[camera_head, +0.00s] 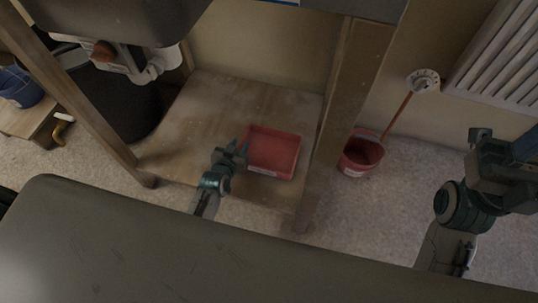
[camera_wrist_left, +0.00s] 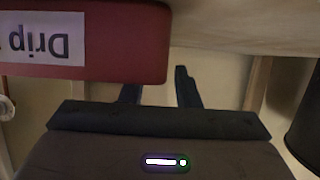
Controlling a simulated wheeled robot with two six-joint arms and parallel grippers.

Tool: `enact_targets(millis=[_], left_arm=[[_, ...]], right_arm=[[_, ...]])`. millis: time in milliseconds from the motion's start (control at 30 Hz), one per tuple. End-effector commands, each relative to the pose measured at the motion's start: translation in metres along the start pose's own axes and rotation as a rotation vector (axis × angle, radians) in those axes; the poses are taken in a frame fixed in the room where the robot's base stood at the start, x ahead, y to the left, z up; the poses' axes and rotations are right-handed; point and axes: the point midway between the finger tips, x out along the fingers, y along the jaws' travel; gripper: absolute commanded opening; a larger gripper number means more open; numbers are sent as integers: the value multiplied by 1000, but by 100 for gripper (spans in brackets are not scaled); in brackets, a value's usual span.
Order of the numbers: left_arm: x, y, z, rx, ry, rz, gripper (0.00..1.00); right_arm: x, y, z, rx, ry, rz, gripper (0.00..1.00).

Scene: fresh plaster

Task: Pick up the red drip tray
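The red drip tray (camera_head: 273,150) is a shallow rectangular tray with a white label on its front side. It lies on the low wooden shelf (camera_head: 215,105), near its right front part. My left gripper (camera_head: 236,152) is at the tray's left front corner. In the left wrist view the tray (camera_wrist_left: 130,70) fills the upper left, its label reading "Drip" upside down. The left gripper's fingers (camera_wrist_left: 160,88) are apart there; the tray hides the tip of one, and the other shows past the tray's end. My right gripper (camera_head: 482,138) is far right, away from the tray; its fingers are unclear.
A wooden post (camera_head: 338,115) stands just right of the tray. A red bucket (camera_head: 361,155) is on the floor beyond it. A black bin (camera_head: 120,100) stands left of the shelf, and a blue bucket (camera_head: 20,88) is at far left. The shelf behind the tray is clear.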

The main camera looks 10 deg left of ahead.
Motion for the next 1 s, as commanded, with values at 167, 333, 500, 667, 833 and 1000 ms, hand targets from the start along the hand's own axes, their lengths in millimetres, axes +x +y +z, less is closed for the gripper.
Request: enact_targets(millis=[167,333,500,667,833,1000], left_arm=[[16,0,0,0,0,0,29],[16,0,-1,0,-1,0,29],[16,0,-1,0,0,0,6],[16,0,0,1,0,0,0],[16,0,-1,0,1,0,0],[14,0,-5,0,1,0,0]], right_arm=[[-6,0,0,-5,2,3,36],[-4,0,0,-5,1,4,36],[-4,0,0,-5,2,5,36],[-4,0,0,-5,4,7,36],[-3,0,0,-5,5,9,36],[0,0,0,-4,5,10,36]])
